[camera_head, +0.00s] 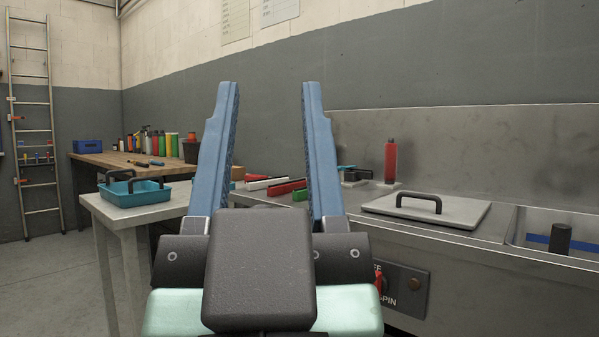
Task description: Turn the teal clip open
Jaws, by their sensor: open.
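My gripper (270,92) fills the middle of the head view. Its two long blue fingers stand wide apart with nothing between them. A small teal part with a dark piece beside it (349,168) sits on the steel counter just right of the right finger. It may be the teal clip, but it is too small to tell, and I cannot see whether it is turned open or closed. The gripper appears well in front of it and apart from it. The lower right finger and the gripper body hide part of the counter.
A red bottle (391,160) stands near the small teal part. A grey lid with a black handle (428,208) lies on the counter, left of a sink (560,225). Red, white and green items (285,187) lie behind the fingers. A teal tray (147,191) sits on a left table.

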